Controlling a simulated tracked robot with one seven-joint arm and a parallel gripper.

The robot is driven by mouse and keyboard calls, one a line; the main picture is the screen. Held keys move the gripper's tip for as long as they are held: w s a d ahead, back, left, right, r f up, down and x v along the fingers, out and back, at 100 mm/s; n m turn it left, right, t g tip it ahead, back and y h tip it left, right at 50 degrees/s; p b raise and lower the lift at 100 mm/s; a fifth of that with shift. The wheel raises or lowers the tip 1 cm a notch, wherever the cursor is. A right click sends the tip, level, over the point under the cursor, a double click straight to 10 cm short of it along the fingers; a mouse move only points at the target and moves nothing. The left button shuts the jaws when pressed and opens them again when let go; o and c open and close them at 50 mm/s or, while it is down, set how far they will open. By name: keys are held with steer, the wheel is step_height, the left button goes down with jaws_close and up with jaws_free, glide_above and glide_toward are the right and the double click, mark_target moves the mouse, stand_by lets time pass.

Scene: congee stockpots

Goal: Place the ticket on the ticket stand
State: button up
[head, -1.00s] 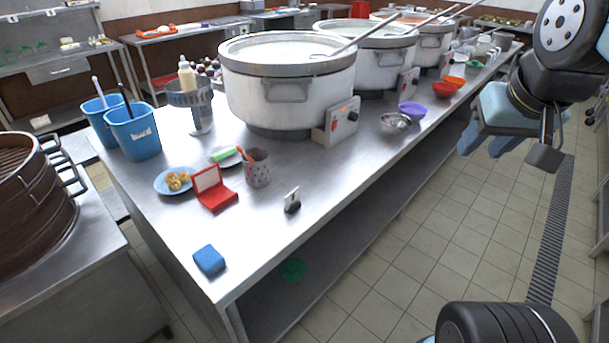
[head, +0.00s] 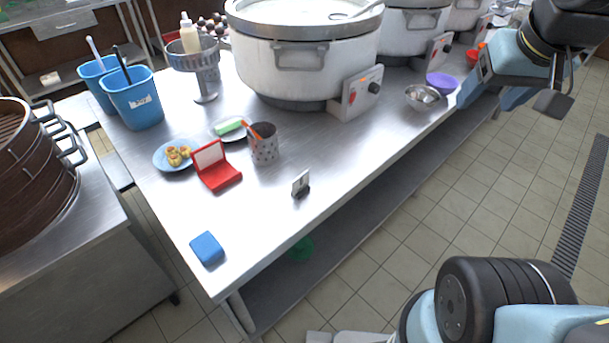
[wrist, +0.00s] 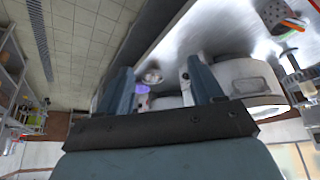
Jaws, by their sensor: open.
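A small white card in a black foot (head: 300,184) stands upright on the steel counter near its front edge; it looks like the ticket. To its left, an open red holder with a white panel (head: 218,168) may be the ticket stand; I cannot tell for sure. My gripper (head: 488,98) hangs at the upper right of the head view, beyond the counter's right edge and far from both. In the wrist view, its two blue fingers (wrist: 165,88) are spread with nothing between them. Neither card nor red holder is clear in the wrist view.
A blue block (head: 207,248) lies at the counter's near corner. A perforated cup (head: 264,150), a plate of food (head: 174,157) and a blue bucket (head: 136,102) stand around the red holder. A large pot (head: 300,75) stands behind. Counter around the card is clear.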

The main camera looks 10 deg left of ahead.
steer(key=o, duration=0.4)
steer(key=w+a, duration=0.1)
steer(key=w+a+f+n+g, duration=0.1)
steer(key=w+a, duration=0.1)
steer(key=w+a+f+n, duration=0.1)
steer(key=w+a, duration=0.1)
steer(key=shift+a+f, duration=0.15)
steer(key=shift+a, duration=0.05)
steer(key=shift+o, duration=0.4)
steer(key=w+a+f+n+g, duration=0.2)
steer(key=w+a+f+n, duration=0.1)
steer(key=a, duration=0.5)
steer(key=shift+w+a+f+n, duration=0.3)
steer(key=shift+w+f, duration=0.45)
steer(key=shift+f, duration=0.2)
steer(key=n+g, duration=0.2)
steer(key=n, duration=0.3)
glide_toward(301, 175)
step_height(301, 175, down, 12)
steer(key=shift+f, duration=0.1)
